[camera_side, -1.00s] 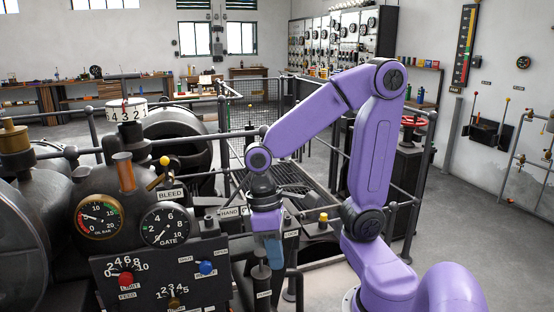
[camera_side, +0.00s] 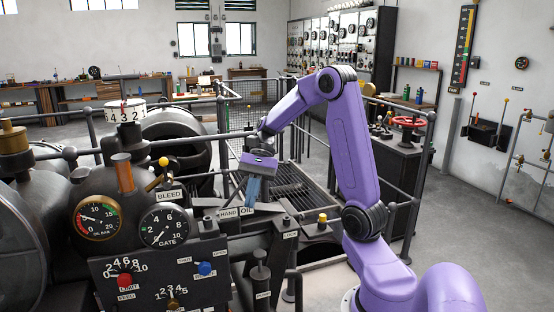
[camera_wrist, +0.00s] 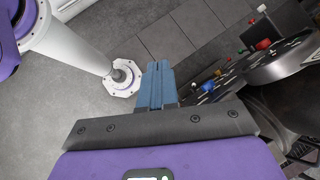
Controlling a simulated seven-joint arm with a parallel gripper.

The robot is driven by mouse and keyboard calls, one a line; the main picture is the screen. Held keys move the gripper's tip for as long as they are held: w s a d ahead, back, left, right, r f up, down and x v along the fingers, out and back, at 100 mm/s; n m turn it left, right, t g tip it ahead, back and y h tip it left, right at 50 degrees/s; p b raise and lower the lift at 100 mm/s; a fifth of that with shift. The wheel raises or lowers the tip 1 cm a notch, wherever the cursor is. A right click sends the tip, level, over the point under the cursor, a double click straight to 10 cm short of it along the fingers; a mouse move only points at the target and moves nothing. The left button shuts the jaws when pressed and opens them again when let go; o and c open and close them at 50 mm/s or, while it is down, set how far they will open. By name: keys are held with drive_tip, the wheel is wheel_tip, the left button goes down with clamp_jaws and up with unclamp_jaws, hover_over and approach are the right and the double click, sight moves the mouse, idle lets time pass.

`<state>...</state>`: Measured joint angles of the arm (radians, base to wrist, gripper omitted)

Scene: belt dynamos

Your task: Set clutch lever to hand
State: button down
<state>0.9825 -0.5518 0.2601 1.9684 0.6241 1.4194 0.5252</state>
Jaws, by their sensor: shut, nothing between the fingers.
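My gripper (camera_side: 252,201) is shut and empty, with its blue fingers pointing down. In the side view the fingertips are just above and behind the plate with the HAND label (camera_side: 229,213) and the OIL label (camera_side: 247,211). A thin dark rod shows left of the fingers; I cannot tell whether it is the clutch lever or whether the fingers touch it. In the wrist view the blue fingers (camera_wrist: 158,68) are together, with grey floor beyond them and nothing between them.
The control panel (camera_side: 155,272) with red, blue and brass knobs stands at front left. A yellow-topped knob (camera_side: 322,218) is right of the labels. A dark pump post (camera_side: 261,268) stands in front. Railings (camera_side: 395,225) border the work area.

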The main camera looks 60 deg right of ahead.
drive_tip(key=d+r+m+t+y, duration=0.2)
drive_tip(key=d+m+t, duration=0.55)
drive_tip(key=d, duration=0.85)
drive_tip(key=s+d+m+t+h, duration=0.1)
drive_tip(key=s+d+m+t, duration=0.4)
drive_tip(key=d, duration=0.9)
drive_tip(key=s+r+m, duration=0.1)
drive_tip(key=s+m, duration=0.1)
drive_tip(key=m, duration=0.1)
drive_tip(key=shift+s+h, duration=0.2)
drive_tip(key=shift+h, duration=0.2)
drive_tip(key=w+r+x, duration=0.1)
drive_tip(key=r+x, duration=0.2)
drive_tip(key=x, duration=0.9)
drive_tip(key=shift+w+a+f, duration=0.15)
drive_tip(key=shift+w+a, duration=0.15)
drive_tip(key=shift+w, duration=0.05)
